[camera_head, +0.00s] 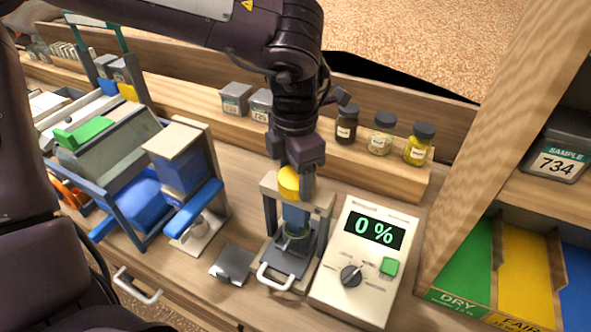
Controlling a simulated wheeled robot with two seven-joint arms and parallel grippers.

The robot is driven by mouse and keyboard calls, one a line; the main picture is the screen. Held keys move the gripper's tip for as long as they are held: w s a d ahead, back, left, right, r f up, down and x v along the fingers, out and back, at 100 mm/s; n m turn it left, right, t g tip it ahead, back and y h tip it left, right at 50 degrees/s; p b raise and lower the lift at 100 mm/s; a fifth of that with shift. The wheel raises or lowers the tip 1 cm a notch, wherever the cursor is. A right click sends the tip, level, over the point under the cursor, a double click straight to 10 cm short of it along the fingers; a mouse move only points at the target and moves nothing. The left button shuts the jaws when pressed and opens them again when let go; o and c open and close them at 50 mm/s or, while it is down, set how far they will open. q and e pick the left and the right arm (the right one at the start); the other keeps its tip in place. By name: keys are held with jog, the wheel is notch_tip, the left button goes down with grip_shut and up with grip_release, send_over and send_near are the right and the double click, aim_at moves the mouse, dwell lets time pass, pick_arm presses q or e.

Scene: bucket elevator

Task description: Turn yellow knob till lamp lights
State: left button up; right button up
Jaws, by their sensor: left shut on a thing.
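The yellow knob (289,182) sits on top of a small press-like frame (268,192) on the bench. My left gripper (298,180) points down at the knob and is shut on it, with one finger on its right side. A white metering box (338,285) stands just right of the frame. Its display (374,230) reads 0 %, and it has a dark dial (350,276) and a green square (388,266). I cannot tell which part is the lamp. My right gripper is not in view.
Several jars (382,134) and grey containers (236,98) stand on the wooden ledge behind. A blue-framed machine (105,205) stands at left. A shelf with green, yellow and blue bins (525,268) is at right. A small grey plate (232,265) lies in front.

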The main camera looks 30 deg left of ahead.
aim_at(295, 175)
pick_arm(q)
jog(key=m, duration=0.6)
jog(key=shift+w+r+p, duration=0.1)
jog(key=shift+w+p, duration=0.05)
jog(key=shift+p, duration=0.2)
jog(key=m, duration=0.6)
jog(key=shift+w+m+p, duration=0.1)
jog(key=shift+m+p, duration=0.2)
jog(key=o, duration=1)
notch_tip(295, 175, up, 8)
jog(key=shift+f, duration=0.15)
jog(key=shift+f, duration=0.1)
